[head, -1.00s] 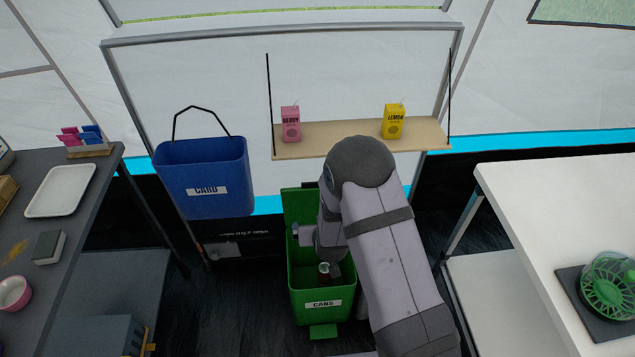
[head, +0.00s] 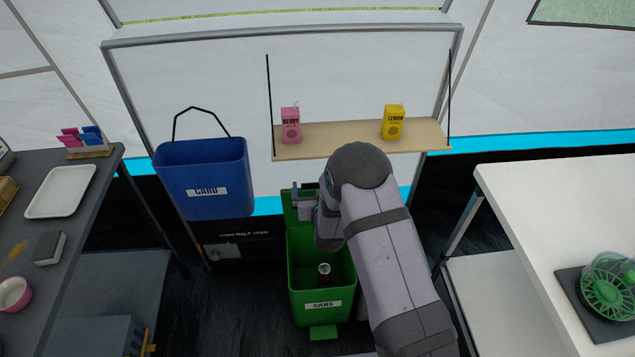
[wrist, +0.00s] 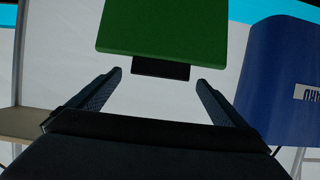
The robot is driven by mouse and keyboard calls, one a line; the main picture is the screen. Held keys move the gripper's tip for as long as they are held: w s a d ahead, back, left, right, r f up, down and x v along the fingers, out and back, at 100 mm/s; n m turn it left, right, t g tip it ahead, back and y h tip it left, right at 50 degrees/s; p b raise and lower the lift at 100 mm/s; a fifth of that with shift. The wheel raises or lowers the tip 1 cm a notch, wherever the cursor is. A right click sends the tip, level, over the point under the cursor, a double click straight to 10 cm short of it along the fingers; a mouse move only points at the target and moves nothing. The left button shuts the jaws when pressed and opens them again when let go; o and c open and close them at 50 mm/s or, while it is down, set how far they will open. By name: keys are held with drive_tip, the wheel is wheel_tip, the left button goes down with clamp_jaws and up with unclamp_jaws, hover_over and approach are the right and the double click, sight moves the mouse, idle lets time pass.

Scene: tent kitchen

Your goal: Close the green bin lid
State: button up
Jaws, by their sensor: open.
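The green bin (head: 321,307), labelled CANS, stands on the floor with its lid (head: 289,212) raised upright at the back. A dark can (head: 323,278) is inside the open bin. In the wrist view the green lid (wrist: 176,28) is at the top, with a dark tab (wrist: 160,70) on its edge. My gripper (wrist: 159,77) is open, its fingers on either side of the tab with gaps to both. In the head view my arm and wrist hide part of the lid and the bin's right back.
A blue CARD bin (head: 205,175) hangs to the left. A wooden shelf (head: 345,137) with a berry carton (head: 290,125) and a lemon carton (head: 393,122) is above the lid. A grey counter (head: 85,200) stands left and a white table (head: 555,210) right.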

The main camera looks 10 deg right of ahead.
drive_tip(key=shift+x, duration=1.9)
drive_tip(key=shift+s, duration=0.1)
drive_tip(key=c, duration=1.5)
